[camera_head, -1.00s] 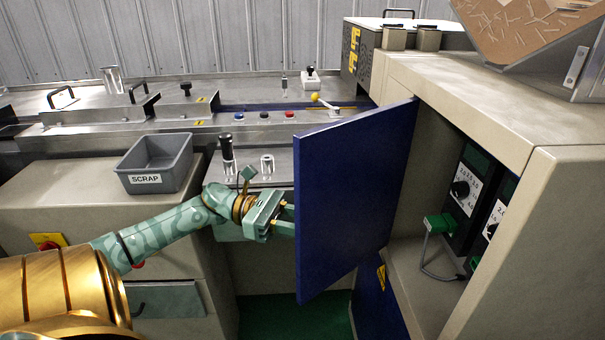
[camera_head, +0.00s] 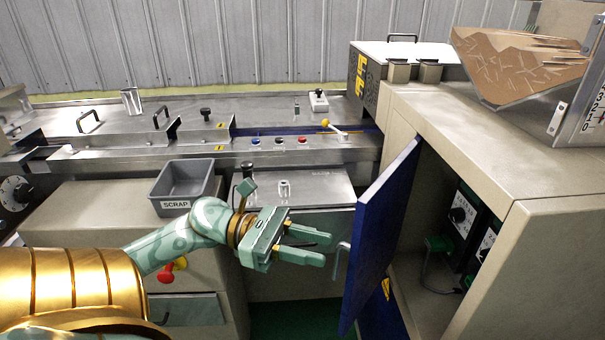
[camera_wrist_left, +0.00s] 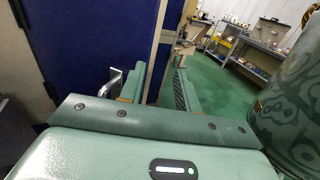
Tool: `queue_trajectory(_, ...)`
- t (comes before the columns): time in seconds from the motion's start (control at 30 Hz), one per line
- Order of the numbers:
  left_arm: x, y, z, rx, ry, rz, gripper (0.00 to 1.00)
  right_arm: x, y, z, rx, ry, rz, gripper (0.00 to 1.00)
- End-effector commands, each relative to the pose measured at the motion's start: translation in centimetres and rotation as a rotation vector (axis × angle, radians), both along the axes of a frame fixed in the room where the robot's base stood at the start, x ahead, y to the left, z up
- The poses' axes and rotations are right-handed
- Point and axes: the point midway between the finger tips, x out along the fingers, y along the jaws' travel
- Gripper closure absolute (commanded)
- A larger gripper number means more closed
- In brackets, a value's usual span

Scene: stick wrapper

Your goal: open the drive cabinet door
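The blue cabinet door (camera_head: 382,225) stands open on the beige drive cabinet (camera_head: 545,215), seen at a steep angle with the cabinet's inside showing to its right. Its bent metal handle (camera_head: 340,256) sticks out past the door's left edge. My left gripper (camera_head: 328,249) is open and empty, just left of the door, fingertips close to the handle. In the left wrist view the blue door (camera_wrist_left: 95,40) fills the upper left. The handle (camera_wrist_left: 114,80) lies left of the fingers (camera_wrist_left: 160,82), not between them. Whether a finger touches it I cannot tell. My right gripper is not in view.
The cabinet holds meters (camera_head: 462,213) and a green plug (camera_head: 438,243) with a cable. A grey SCRAP bin (camera_head: 184,187) stands on the bench behind my left arm. A lever with a yellow knob (camera_head: 326,124) is farther back. Green floor (camera_head: 290,320) is clear below the gripper.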

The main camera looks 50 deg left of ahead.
Motion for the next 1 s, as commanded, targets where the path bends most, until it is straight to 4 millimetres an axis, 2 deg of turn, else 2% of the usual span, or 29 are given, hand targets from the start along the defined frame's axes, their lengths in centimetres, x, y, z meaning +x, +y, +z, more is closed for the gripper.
queue_trajectory(0.13,-1.1,-0.9,0.7,-0.001,-0.001,0.0,0.67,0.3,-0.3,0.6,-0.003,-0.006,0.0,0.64)
queue_trajectory(0.43,-1.3,-1.1,0.6,-0.001,0.001,0.0,0.67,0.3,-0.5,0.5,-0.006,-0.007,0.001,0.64)
queue_trajectory(0.47,-1.3,-1.1,0.6,-0.001,0.001,0.0,0.7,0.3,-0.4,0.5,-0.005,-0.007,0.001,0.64)
queue_trajectory(0.57,-0.9,-0.5,0.1,-0.031,0.03,0.028,0.98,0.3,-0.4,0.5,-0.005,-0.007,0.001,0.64)
queue_trajectory(0.67,0.8,2.1,-2.8,-0.182,0.179,0.16,1.0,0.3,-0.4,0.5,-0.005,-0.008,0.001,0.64)
queue_trajectory(0.77,2.7,7.1,-10.7,-0.507,0.486,0.425,1.0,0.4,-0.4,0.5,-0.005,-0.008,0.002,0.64)
queue_trajectory(0.83,2.1,10.3,-19.6,-0.806,0.759,0.658,1.0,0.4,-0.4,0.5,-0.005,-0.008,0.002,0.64)
queue_trajectory(0.87,1.1,11.2,-23.9,-0.936,0.875,0.761,1.0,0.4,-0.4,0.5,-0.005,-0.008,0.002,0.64)
queue_trajectory(0.9,-0.9,11.8,-29.6,-1.106,1.024,0.901,1.0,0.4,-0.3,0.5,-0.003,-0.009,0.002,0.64)
queue_trajectory(0.97,-5.2,11.3,-37.6,-1.339,1.226,1.112,1.0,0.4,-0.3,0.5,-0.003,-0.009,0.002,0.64)
queue_trajectory(1.0,-8.6,10.3,-42.4,-1.476,1.34,1.253,1.0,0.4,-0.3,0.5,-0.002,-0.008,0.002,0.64)
